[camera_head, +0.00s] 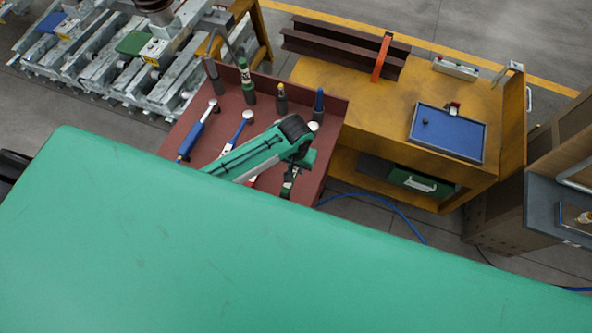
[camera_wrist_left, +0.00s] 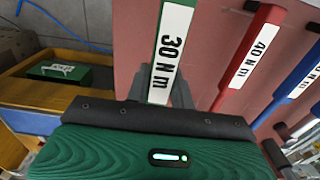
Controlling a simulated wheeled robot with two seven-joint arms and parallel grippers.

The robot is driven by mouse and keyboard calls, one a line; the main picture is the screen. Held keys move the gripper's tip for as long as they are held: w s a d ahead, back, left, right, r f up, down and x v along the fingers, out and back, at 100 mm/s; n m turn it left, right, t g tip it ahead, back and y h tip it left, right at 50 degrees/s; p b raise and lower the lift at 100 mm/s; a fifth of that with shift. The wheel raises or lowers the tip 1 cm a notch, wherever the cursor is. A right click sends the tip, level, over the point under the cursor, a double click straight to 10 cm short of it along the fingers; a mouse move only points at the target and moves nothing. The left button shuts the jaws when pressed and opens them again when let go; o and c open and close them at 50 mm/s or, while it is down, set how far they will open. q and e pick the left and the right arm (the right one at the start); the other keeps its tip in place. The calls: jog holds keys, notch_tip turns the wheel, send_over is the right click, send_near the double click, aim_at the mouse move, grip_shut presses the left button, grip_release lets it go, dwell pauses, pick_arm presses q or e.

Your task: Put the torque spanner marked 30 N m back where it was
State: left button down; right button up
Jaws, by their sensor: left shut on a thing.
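The torque spanner marked 30 N m (camera_wrist_left: 171,50) has a green handle with a white label. In the left wrist view it runs between the fingers of my left gripper (camera_wrist_left: 160,92), which is shut on it. In the head view, my left gripper (camera_head: 293,166) is over the right part of the red-brown tray (camera_head: 268,83); the gripper and arm hide most of this spanner. A red spanner marked 40 N m (camera_wrist_left: 250,55) lies beside it, apart from the gripper. Whether the held spanner touches the tray, I cannot tell. My right gripper is not in view.
Blue-handled spanners (camera_head: 192,141) lie at the tray's left. Several tools stand upright along its back, including a green one (camera_head: 246,82) and a blue one (camera_head: 318,105). A yellow bench (camera_head: 345,95) with a blue tray (camera_head: 447,133) adjoins on the right.

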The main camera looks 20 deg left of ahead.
pick_arm(q)
jog(key=shift+f, duration=0.6)
notch_tip(320, 180, down, 4)
jog(key=shift+r+p, duration=0.2)
jog(key=shift+p, duration=0.2)
jog(key=shift+f, duration=0.25)
jog(key=c, duration=1.2)
grip_release()
